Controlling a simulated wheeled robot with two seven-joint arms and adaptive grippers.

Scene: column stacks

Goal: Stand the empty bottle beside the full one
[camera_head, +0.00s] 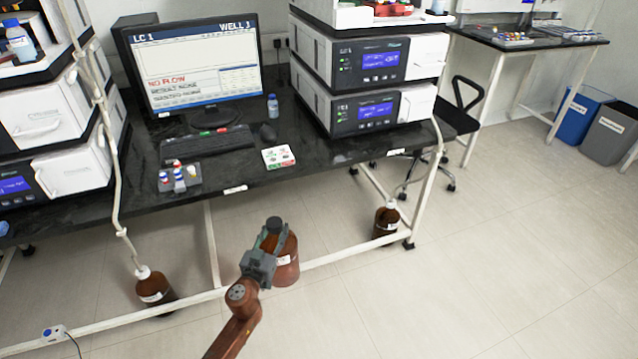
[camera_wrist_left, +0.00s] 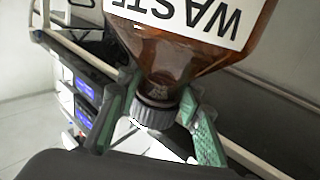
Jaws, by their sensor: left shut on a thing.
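A brown bottle (camera_head: 286,268) with a dark cap (camera_head: 274,224) is in my left gripper (camera_head: 268,241). In the head view it stands roughly upright in front of the bench's lower rail; I cannot tell whether it touches the floor. In the left wrist view the bottle (camera_wrist_left: 185,60) shows a white WASTE label, upside down, and the green-padded fingers close around its neck just by the grey cap (camera_wrist_left: 155,113). A second brown bottle (camera_head: 155,290), white-capped with a tube, stands on the floor at left. A third (camera_head: 386,222), white-capped, stands under the bench at right. My right gripper is out of view.
The black bench (camera_head: 330,152) carries a monitor (camera_head: 195,65), keyboard, stacked instruments (camera_head: 365,105) and a vial rack (camera_head: 180,180). Its white lower rail (camera_head: 335,253) runs behind the held bottle. A power socket (camera_head: 55,333) is at lower left.

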